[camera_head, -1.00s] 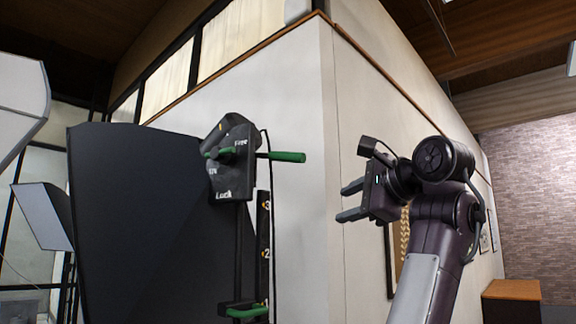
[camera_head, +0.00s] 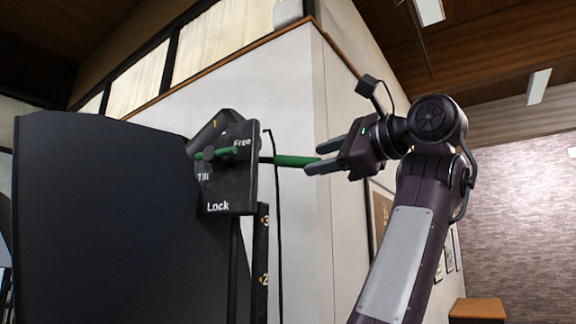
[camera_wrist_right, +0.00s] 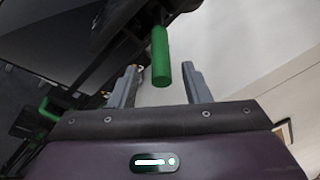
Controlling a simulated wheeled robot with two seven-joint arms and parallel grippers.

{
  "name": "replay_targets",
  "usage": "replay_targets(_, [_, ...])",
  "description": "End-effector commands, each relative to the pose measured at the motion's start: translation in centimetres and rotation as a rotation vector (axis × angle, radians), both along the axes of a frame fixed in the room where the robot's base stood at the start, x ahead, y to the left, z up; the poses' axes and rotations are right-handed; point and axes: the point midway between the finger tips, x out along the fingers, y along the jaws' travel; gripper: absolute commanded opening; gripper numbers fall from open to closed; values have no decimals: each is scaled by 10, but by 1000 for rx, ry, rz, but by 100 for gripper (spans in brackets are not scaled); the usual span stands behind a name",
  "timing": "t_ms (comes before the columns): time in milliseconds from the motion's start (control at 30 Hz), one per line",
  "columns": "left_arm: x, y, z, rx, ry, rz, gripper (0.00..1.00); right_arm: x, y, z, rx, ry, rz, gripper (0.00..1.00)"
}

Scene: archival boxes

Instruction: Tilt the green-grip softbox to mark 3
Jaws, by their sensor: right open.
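The softbox (camera_head: 110,215) is a large dark panel at the left of the head view. Its black tilt head (camera_head: 228,185) bears the words Free, Tilt and Lock. A green grip (camera_head: 292,161) sticks out to the right from the head, and a smaller green lever (camera_head: 218,153) lies near Free. A black scale (camera_head: 263,255) below shows marks 3 and 2. My right gripper (camera_head: 314,158) is open at the outer end of the green grip. In the right wrist view the grip (camera_wrist_right: 160,57) lies between the open fingers, apart from both. My left gripper is out of view.
A pale wall corner (camera_head: 310,90) stands behind the softbox and my right arm. A thin black cable (camera_head: 278,230) hangs beside the scale. A wooden cabinet (camera_head: 477,308) stands at the lower right. The space right of the grip holds only my arm.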

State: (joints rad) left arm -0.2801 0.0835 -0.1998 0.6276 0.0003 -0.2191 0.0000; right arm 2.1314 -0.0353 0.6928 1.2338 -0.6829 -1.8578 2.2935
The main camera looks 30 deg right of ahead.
Motion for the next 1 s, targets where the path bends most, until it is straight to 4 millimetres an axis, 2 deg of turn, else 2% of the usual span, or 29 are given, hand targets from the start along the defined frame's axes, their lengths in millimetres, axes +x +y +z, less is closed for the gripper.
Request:
replay_targets(33, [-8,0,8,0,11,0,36,9,2,3,-1,4,2,43])
replay_targets(200, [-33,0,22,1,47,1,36,37,9,3,-2,5,1,43])
replay_targets(300, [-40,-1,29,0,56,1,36,50,12,3,-1,4,0,43])
replay_targets(500, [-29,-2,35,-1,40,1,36,63,15,0,0,1,0,43])
replay_targets(633, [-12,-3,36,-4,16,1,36,64,15,0,0,0,0,43])
replay_targets(733, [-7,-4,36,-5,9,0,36,64,15,-1,0,0,0,43])
replay_targets(767, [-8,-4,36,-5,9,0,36,64,15,-1,0,0,0,42])
replay_targets(1000, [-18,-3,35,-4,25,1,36,64,15,0,0,1,1,10])
